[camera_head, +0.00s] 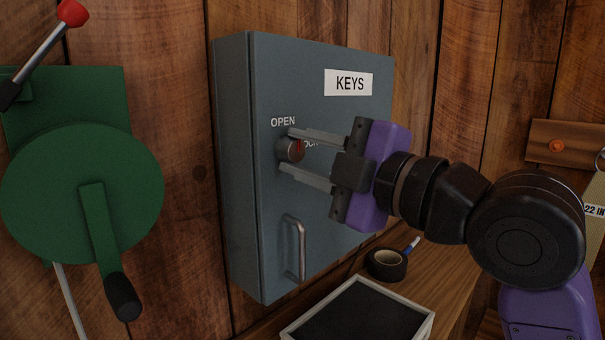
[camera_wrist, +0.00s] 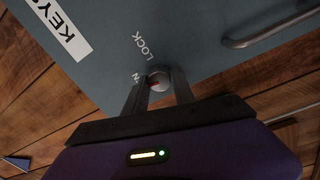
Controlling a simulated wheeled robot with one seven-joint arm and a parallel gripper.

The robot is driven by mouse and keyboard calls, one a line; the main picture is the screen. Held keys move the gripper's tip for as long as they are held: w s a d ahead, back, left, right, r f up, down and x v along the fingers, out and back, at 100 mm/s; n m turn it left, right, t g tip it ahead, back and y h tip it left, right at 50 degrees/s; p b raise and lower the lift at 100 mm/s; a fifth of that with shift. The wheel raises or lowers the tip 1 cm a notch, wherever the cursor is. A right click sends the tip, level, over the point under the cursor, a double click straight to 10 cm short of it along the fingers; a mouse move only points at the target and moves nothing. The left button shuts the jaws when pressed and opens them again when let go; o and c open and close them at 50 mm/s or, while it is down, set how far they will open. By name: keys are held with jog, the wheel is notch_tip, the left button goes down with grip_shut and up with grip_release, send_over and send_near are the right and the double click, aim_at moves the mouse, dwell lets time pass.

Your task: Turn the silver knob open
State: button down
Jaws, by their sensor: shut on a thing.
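The silver knob (camera_head: 284,152) is on the front of a grey-blue key cabinet (camera_head: 345,120), below the word OPEN and left of the partly hidden word LOCK. It carries a red mark, on its upper right in the head view. The knob also shows in the wrist view (camera_wrist: 161,75), with the red mark on its left side. My gripper (camera_head: 287,150) has one finger above the knob and one below it, shut on it. The fingers hide part of the lettering, so I cannot tell exactly which word the mark points to.
The cabinet door is shut, with a metal handle (camera_head: 300,250) below the knob. A green lever device (camera_head: 60,190) is on the wall at left. A shelf below holds a dark tray (camera_head: 357,318), black tape (camera_head: 386,265) and a blue-tipped pen.

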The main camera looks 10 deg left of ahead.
jog(key=shift+f+n+b, duration=0.1)
jog(key=shift+n+b, duration=0.4)
jog(key=shift+n, duration=0.2)
jog(key=c, duration=1)
grip_release()
jog(key=shift+c, duration=0.2)
jog(key=shift+d, duration=0.1)
jog(key=v, duration=0.7)
jog(key=shift+s+d, duration=0.2)
jog(key=shift+s, duration=0.05)
